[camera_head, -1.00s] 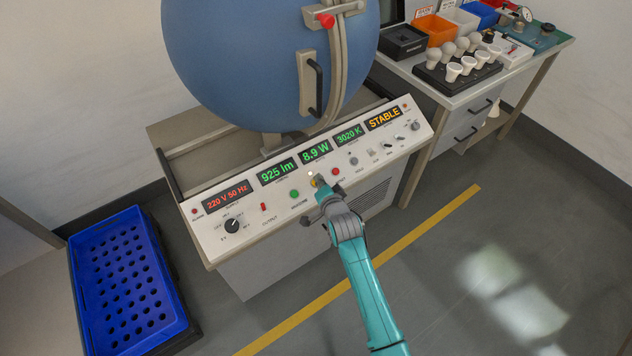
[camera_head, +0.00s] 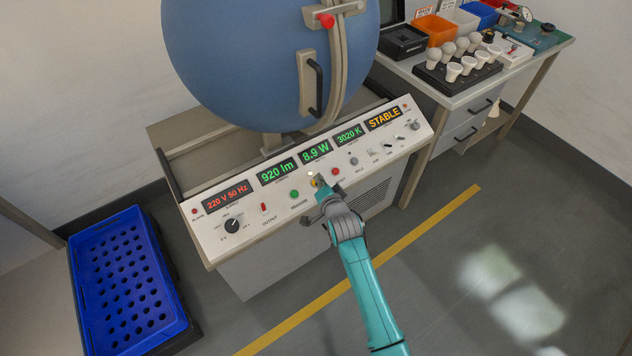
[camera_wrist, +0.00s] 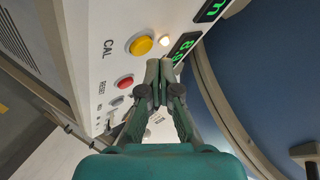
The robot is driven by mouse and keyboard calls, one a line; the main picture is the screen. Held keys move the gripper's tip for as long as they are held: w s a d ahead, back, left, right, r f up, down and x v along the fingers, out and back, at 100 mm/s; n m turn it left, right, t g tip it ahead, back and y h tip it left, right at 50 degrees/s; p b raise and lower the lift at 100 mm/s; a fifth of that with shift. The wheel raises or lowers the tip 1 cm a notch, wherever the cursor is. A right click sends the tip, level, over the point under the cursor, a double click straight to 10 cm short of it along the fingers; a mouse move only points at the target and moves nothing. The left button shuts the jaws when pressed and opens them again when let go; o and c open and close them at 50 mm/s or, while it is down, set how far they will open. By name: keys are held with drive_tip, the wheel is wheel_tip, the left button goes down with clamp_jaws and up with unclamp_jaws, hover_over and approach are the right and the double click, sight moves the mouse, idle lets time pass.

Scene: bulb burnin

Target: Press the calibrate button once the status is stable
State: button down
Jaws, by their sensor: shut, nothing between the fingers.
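The status display (camera_head: 384,118) reads STABLE in amber. The round yellow button (camera_wrist: 141,45) with a white collar is marked CAL on the white panel (camera_wrist: 92,55). In the head view the button (camera_head: 314,183) is partly hidden by my gripper (camera_head: 320,187). In the wrist view my gripper (camera_wrist: 160,68) is shut and empty, its tips beside the button in the picture; a gap shows between them there. The distance from tips to panel is hard to tell. A small lamp (camera_wrist: 164,41) glows near the button.
The red RESET button (camera_wrist: 124,82) is close to my fingers. The green button (camera_head: 294,194) and knob (camera_head: 232,226) lie left along the panel. Other displays read 920 lm, 8.9 W and 3020 K. The blue sphere (camera_head: 250,70) rises behind; a blue crate (camera_head: 90,232) stands left.

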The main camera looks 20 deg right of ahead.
idle(0.3)
drive_tip(key=shift+w+f, duration=0.2)
drive_tip(key=shift+f, duration=0.15)
drive_tip(key=shift+w+a+f, duration=0.1)
drive_tip(key=shift+w+f, duration=0.05)
drive_tip(key=shift+f, duration=0.2)
idle(0.8)
drive_tip(key=shift+r, duration=0.15)
drive_tip(key=shift+s+r, duration=0.4)
drive_tip(key=shift+r, duration=0.15)
drive_tip(key=shift+r, duration=0.15)
drive_tip(key=shift+s+d+r, duration=0.15)
drive_tip(key=shift+s+r, duration=0.2)
drive_tip(key=shift+r, duration=0.35)
drive_tip(key=shift+s+d+r, duration=0.2)
drive_tip(key=shift+s+r, duration=0.15)
drive_tip(key=shift+r, duration=0.35)
drive_tip(key=shift+s+d+r, duration=0.15)
drive_tip(key=shift+s+r, duration=0.2)
drive_tip(key=shift+r, duration=0.35)
